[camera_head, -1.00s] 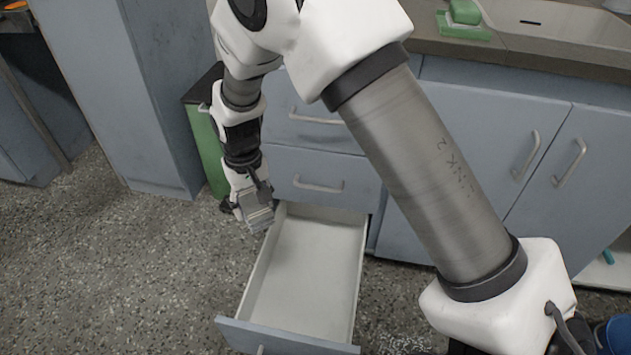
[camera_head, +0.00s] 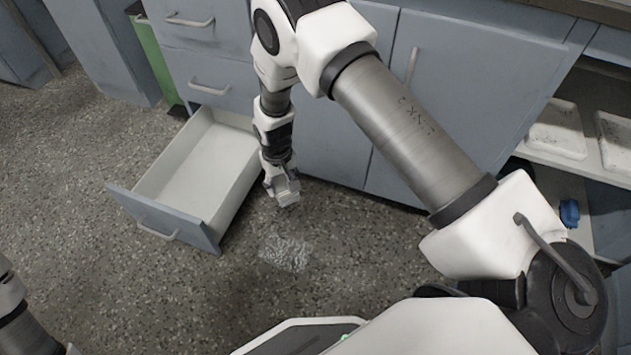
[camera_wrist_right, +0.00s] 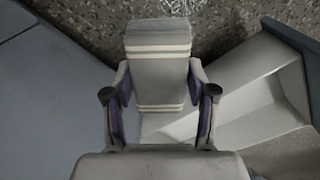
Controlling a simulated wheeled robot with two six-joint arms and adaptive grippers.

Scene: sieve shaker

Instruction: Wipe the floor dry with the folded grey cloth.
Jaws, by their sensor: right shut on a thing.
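My right gripper (camera_head: 279,186) is shut on the folded grey cloth (camera_head: 289,198), above the floor to the right of the open drawer. In the right wrist view the cloth (camera_wrist_right: 158,70), grey with pale stripes, sits between the two fingers of the right gripper (camera_wrist_right: 161,95). A shiny wet patch (camera_head: 285,252) lies on the speckled floor (camera_head: 90,200), below and apart from the cloth in the head view. My left gripper is out of view; only part of my left arm shows at the bottom left.
The open, empty drawer (camera_head: 160,228) juts out over the floor just left of my right gripper. Blue-grey cabinet doors (camera_head: 440,75) stand behind it. An open shelf (camera_head: 575,165) with white trays is at the right. The floor left of the drawer is clear.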

